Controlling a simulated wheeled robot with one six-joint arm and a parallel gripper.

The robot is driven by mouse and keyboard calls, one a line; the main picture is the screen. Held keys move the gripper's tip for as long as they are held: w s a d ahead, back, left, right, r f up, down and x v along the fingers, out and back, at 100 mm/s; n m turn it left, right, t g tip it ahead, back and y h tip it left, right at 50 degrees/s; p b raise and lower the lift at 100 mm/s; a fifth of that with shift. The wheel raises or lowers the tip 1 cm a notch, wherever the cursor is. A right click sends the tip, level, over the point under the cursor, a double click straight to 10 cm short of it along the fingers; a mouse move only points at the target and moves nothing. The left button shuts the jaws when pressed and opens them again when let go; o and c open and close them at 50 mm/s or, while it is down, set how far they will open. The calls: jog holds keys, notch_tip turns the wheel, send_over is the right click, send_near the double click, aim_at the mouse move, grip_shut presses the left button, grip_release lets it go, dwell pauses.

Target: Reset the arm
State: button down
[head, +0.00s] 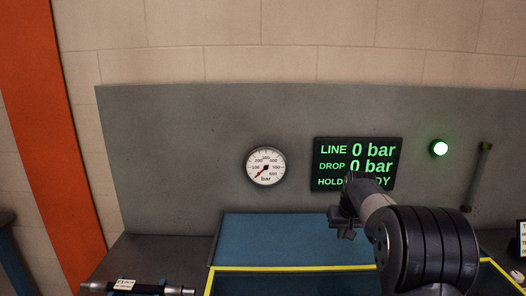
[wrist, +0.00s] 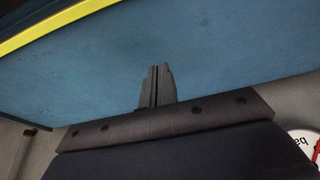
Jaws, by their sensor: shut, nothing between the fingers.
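My gripper (head: 345,222) is in front of the grey panel in the head view, below the green display and above the blue mat (head: 290,240). In the wrist view the gripper's fingers (wrist: 156,72) are together with nothing between them, and the blue mat (wrist: 220,60) fills the background. My dark arm covers part of the mat and the lower part of the display in the head view.
The grey panel (head: 190,120) carries a round gauge (head: 266,167) with its needle low, a display (head: 358,160) reading LINE 0 bar and DROP 0 bar, and a lit green lamp (head: 439,148).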

jog(key=shift+w+r, duration=0.15)
jog(key=shift+w, duration=0.6)
jog(key=shift+v, duration=0.9)
jog(key=shift+s, duration=0.1)
jog(key=shift+a, duration=0.1)
